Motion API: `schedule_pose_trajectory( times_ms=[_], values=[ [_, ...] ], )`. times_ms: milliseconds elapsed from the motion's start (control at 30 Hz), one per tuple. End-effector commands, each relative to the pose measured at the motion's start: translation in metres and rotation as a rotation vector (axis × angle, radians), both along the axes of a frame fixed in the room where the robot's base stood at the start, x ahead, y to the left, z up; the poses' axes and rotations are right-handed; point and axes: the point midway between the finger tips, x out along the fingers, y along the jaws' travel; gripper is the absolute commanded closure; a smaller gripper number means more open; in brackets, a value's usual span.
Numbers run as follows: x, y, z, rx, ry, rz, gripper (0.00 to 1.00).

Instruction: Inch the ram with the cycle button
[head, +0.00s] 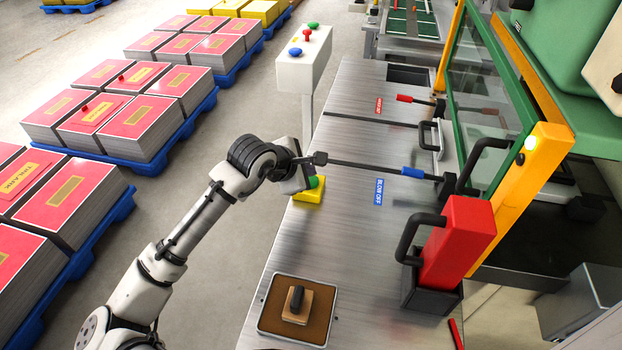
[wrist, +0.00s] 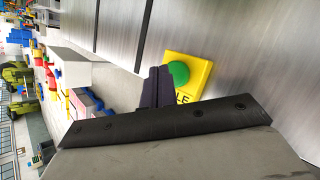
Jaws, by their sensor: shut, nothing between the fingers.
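The cycle button is a green round button (head: 315,182) on a small yellow box (head: 306,196) at the left edge of the metal table. In the wrist view, the green button (wrist: 179,73) and its yellow box (wrist: 202,72) show fully enough to see part of a label ending in "LE". My gripper (head: 303,177) is shut and empty, right at the button. Its dark fingers (wrist: 156,88) overlap the box's edge beside the button in the wrist view. I cannot tell whether they touch it. The ram itself is not clearly visible behind the press guard (head: 490,100).
A blue-gripped lever (head: 412,172) marked "BLOW OFF" and a red-gripped lever (head: 404,98) lie over the table (head: 350,240). A red block with a black handle (head: 458,240) stands at right. A pedestal with several buttons (head: 303,72) stands behind. A brown tray (head: 270,328) is in front.

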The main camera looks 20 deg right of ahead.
Motion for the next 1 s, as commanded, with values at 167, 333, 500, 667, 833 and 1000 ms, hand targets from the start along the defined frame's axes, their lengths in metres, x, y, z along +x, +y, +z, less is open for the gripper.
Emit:
schedule_pose_trajectory(
  times_ms=[167, 333, 500, 667, 833, 1000],
  values=[
    [0.000, -0.001, -0.007, -0.003, 0.002, 0.001, 1.00],
    [0.000, 0.000, -0.007, 0.000, 0.001, 0.001, 1.00],
    [0.000, 0.000, -0.007, 0.000, 0.001, 0.001, 1.00],
    [0.000, 0.000, -0.008, 0.000, 0.001, 0.001, 1.00],
    [0.000, 0.000, -0.010, 0.000, 0.000, 0.000, 1.00],
    [0.000, 0.000, -0.013, 0.000, 0.001, 0.001, 1.00]
  ],
)
